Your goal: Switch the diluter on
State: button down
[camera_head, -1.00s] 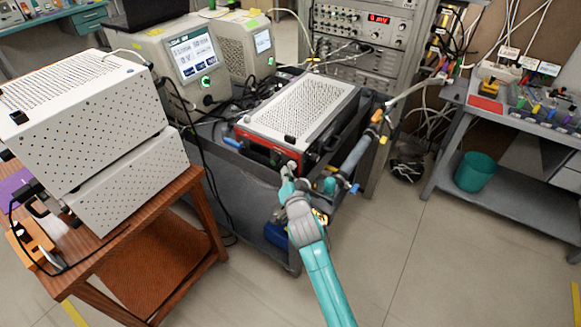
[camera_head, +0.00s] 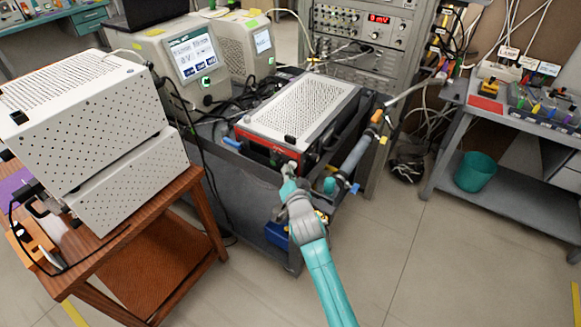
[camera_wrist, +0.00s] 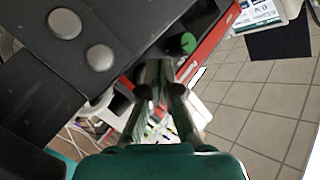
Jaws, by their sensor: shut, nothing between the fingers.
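The device with a perforated light top (camera_head: 305,105) and a red-edged dark front sits on the grey cart; I take it to be the diluter. My gripper (camera_head: 288,172) is at the right part of its front, by a small round light-coloured fitting. In the wrist view my gripper (camera_wrist: 155,80) is shut and empty, its tips close to the dark front panel (camera_wrist: 120,25). A round green part (camera_wrist: 189,43) on the panel lies just beyond the tips. I cannot tell whether the tips touch the panel. The red edge (camera_wrist: 215,50) runs beside it.
The grey cart (camera_head: 235,185) holds the device, with a blue-ended tube (camera_head: 357,152) at its right. A wooden table (camera_head: 195,205) with white perforated boxes stands left. Screened instruments (camera_head: 190,60) are behind. Open floor lies right, before a shelf with a teal bin (camera_head: 475,172).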

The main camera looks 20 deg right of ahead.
jog(key=shift+w+d, duration=0.25)
jog(key=shift+d, duration=0.2)
dwell(0.6)
jog(key=shift+w+d+f, duration=0.1)
jog(key=shift+d+f, duration=0.1)
jog(key=shift+d, duration=0.1)
dwell(0.6)
jog(key=shift+a+f, duration=0.1)
jog(key=shift+s+a+f, duration=0.1)
jog(key=shift+s, duration=0.1)
jog(key=shift+s+a+f, duration=0.1)
jog(key=shift+s+a, duration=0.55)
jog(key=shift+s, duration=0.05)
jog(key=shift+s+a+r, duration=0.1)
jog(key=shift+s+a, duration=0.35)
jog(key=shift+a, duration=0.3)
jog(key=shift+s+a+r, duration=0.15)
jog(key=shift+s+a, duration=0.3)
jog(key=shift+a, duration=0.25)
jog(key=shift+s+a+r, duration=0.1)
jog(key=shift+s+a, duration=0.35)
jog(key=shift+a, duration=0.3)
